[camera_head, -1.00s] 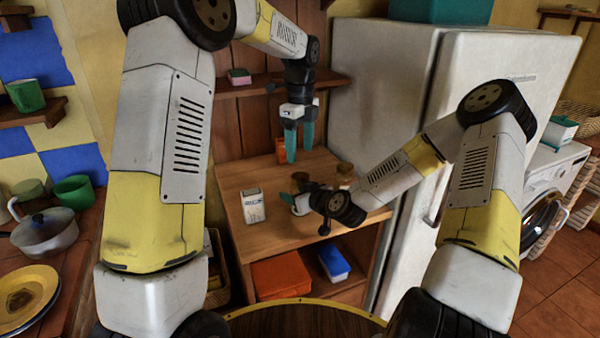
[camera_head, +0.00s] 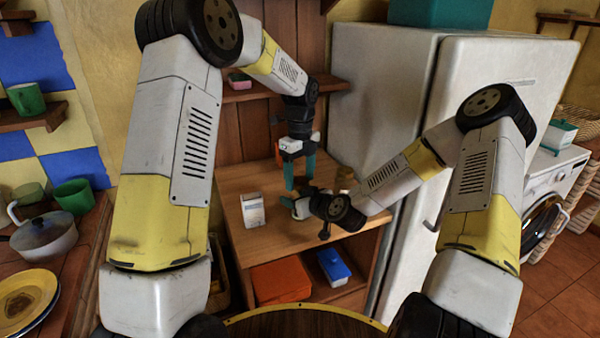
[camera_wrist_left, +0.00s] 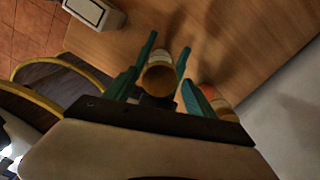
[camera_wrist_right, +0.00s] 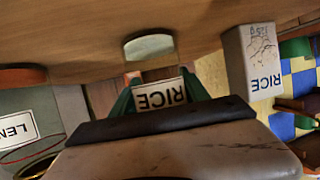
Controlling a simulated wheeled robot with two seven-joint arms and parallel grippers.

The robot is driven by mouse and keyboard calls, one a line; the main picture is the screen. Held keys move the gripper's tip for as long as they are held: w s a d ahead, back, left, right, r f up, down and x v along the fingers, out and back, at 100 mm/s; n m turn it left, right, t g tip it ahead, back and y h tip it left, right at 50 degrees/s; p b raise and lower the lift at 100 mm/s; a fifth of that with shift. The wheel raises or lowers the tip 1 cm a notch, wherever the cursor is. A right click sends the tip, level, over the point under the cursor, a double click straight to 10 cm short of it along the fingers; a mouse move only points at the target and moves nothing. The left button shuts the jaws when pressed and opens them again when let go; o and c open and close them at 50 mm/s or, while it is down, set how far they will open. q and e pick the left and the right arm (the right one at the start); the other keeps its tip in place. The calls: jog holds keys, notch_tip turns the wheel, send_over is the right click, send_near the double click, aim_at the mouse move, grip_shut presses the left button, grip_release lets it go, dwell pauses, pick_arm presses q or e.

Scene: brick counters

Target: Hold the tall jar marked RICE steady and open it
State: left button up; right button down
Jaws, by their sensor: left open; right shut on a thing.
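The RICE jar shows in the right wrist view by its white label (camera_wrist_right: 160,95), upside down in the picture, between the teal fingers of my right gripper (camera_wrist_right: 158,88). That gripper is shut on the jar from the side. In the left wrist view the jar's round brown lid (camera_wrist_left: 158,82) lies between the spread fingers of my left gripper (camera_wrist_left: 167,52). In the head view my left gripper (camera_head: 299,183) points down over the jar, open, close above my right gripper (camera_head: 290,203). The jar is mostly hidden there. Whether the left fingers touch the lid I cannot tell.
A white carton marked RICE (camera_wrist_right: 253,62) stands left of the jar in the head view (camera_head: 252,210). A second jar (camera_head: 345,177) stands to the right; a label starting LEN (camera_wrist_right: 17,135) shows in the right wrist view. The fridge (camera_head: 385,90) bounds the counter's right.

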pick_arm(q)
grip_shut()
jog(key=n, duration=0.3)
dwell(0.3)
jog(key=shift+o, duration=0.5)
grip_release()
jog(key=shift+r, duration=0.1)
